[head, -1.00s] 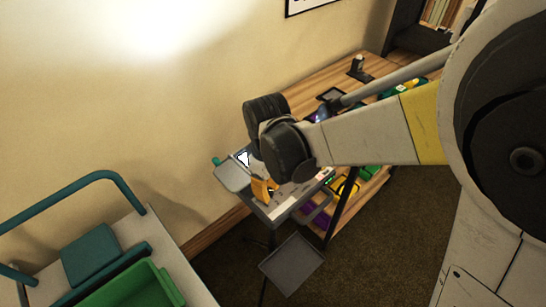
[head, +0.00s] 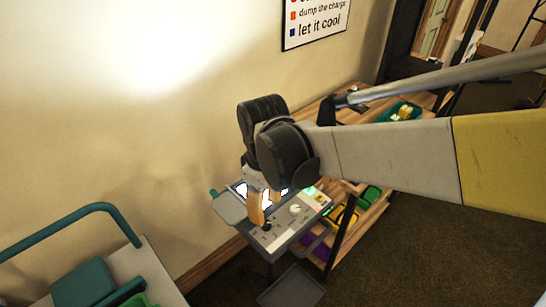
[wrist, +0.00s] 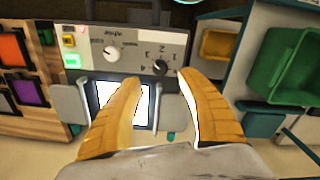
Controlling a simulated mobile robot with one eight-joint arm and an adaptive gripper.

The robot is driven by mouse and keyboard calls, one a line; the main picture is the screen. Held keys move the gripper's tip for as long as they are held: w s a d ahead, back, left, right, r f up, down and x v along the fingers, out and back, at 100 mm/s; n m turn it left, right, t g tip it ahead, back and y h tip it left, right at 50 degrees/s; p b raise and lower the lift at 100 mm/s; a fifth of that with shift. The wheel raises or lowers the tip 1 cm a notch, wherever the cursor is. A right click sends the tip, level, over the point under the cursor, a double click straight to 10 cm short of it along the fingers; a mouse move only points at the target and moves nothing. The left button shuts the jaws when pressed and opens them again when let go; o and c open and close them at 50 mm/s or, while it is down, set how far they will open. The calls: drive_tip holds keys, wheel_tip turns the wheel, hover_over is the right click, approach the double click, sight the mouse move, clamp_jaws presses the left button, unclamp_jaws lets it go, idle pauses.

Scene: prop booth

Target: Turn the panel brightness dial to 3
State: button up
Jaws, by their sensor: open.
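The control panel (head: 285,228) is a grey slab on a stand by the wall; its face also shows in the wrist view (wrist: 187,42). A black dial (wrist: 160,68) has the numerals 1 to 4 around it; its exact setting is too small to read. A second, white dial (wrist: 112,52) sits beside it and shows in the head view (head: 295,208). My gripper (wrist: 160,78) is open and empty. Its two orange fingers point at the panel, their tips on either side of the black dial. I cannot tell whether they touch it.
A bright white screen (wrist: 143,108) shows between the fingers. Lit buttons (wrist: 71,57) are at one panel end. A wooden shelf with green bins (head: 370,196) stands behind. A trolley with a teal rail (head: 70,222) is at lower left. Dark floor lies at right.

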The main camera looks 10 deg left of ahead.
sight(269, 223)
wheel_tip(269, 223, up, 5)
drive_tip(key=shift+r, duration=0.1)
idle(0.3)
drive_tip(key=s+d+m+t+b, duration=0.1)
drive_tip(key=d+m, duration=0.5)
drive_tip(key=d, duration=0.6)
drive_tip(key=s+d+f+m+t+b, duration=0.1)
drive_tip(key=s+d+m+t, duration=0.3)
drive_tip(key=d, duration=0.9)
drive_tip(key=m+t+b, duration=0.1)
drive_tip(key=m+t, duration=0.1)
drive_tip(key=m, duration=0.1)
drive_tip(key=shift+s+d, duration=0.25)
drive_tip(key=shift+s, duration=0.1)
